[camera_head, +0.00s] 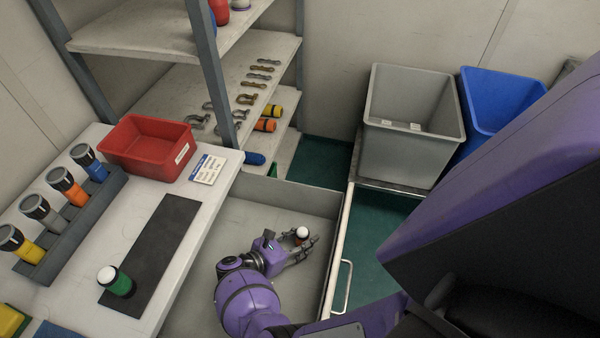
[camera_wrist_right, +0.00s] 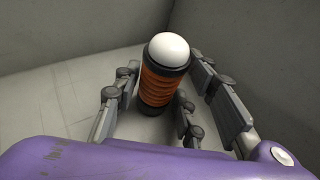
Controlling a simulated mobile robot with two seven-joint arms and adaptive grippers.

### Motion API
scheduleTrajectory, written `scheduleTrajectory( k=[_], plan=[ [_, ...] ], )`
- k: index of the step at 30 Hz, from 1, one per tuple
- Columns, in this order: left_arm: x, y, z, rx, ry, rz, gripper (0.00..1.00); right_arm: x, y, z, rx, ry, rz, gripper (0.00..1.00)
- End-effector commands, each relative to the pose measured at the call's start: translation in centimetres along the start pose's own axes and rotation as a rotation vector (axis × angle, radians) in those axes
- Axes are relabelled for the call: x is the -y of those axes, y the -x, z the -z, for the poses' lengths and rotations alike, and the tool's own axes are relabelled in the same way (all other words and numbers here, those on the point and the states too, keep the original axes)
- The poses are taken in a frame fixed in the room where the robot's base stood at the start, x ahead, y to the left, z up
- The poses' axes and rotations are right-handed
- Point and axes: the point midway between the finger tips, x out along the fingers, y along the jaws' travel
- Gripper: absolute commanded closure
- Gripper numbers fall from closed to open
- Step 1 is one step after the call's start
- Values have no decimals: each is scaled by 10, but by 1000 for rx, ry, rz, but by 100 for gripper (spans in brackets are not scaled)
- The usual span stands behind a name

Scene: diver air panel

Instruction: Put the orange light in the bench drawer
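The orange light (camera_head: 302,234), a short ribbed cylinder with black ends and a white dome, is inside the open bench drawer (camera_head: 328,205). It also shows in the right wrist view (camera_wrist_right: 160,85), looking upright on or just above the drawer floor; its base is partly hidden. My right gripper (camera_head: 303,243) is low in the drawer, its fingers spread on both sides of the light. In the right wrist view (camera_wrist_right: 165,95) gaps show between the fingers and the light, so it looks open around it. My left gripper is not in view.
A green light with a white dome (camera_head: 119,283) stands on the dark mat (camera_head: 160,240) on the bench. A rack of torches (camera_head: 75,222) and a red bin (camera_head: 147,148) are at left. Grey (camera_head: 412,155) and blue (camera_head: 492,95) bins stand beyond the drawer. Shelves (camera_head: 175,85) rise behind.

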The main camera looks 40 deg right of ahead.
Motion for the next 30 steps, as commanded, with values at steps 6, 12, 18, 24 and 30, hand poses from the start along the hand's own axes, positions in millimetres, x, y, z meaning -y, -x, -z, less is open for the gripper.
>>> scheduleTrajectory(
  k=[6,12,18,24,30],
  plan=[
    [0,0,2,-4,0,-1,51,-2,1,-2,1,-3,-2,51],
    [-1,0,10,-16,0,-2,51,-3,3,-7,1,-7,-3,51],
    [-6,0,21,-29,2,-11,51,-5,33,-9,2,-8,-9,51],
    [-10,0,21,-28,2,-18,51,-3,63,-7,2,-6,-6,51],
    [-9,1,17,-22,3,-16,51,-1,76,-5,1,-3,-2,51]
  ],
)
